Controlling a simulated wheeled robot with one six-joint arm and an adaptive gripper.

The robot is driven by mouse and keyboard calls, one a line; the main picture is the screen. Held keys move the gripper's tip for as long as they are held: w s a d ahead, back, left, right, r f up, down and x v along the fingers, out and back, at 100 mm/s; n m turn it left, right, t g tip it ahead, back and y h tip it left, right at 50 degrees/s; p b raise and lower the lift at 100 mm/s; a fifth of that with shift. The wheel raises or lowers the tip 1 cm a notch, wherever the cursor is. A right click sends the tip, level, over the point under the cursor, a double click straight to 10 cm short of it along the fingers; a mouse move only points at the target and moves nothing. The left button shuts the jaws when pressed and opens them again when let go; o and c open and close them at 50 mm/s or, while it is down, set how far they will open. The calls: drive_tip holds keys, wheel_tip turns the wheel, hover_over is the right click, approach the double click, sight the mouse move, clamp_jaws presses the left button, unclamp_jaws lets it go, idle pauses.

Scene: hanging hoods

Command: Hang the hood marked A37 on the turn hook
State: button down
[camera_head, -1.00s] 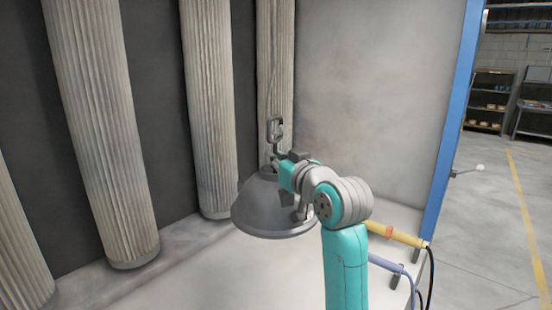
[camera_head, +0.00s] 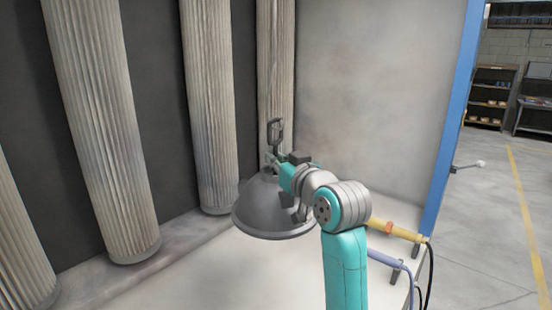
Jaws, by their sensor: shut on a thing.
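A dark grey bell-shaped hood (camera_head: 262,218) hangs mouth down at the end of my arm, in the middle of the head view. My gripper (camera_head: 277,166) is shut on the hood at its narrow top; the fingers are small and partly hidden by the wrist. A dark, narrow loop (camera_head: 275,131) stands upright just above the hood's top. I cannot tell whether the loop is part of the hood or the turn hook, or whether the two touch. No A37 mark is legible.
Tall pleated filter columns (camera_head: 212,100) stand behind and left of the hood. A pale wall (camera_head: 380,90) and a blue post (camera_head: 452,115) are to the right. A yellow-handled tool (camera_head: 398,235) with a cable is beside my arm. Open floor (camera_head: 495,230) lies at right.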

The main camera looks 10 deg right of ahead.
drive_tip(key=shift+f, duration=0.45)
idle(0.3)
drive_tip(key=c, duration=1.2)
unclamp_jaws()
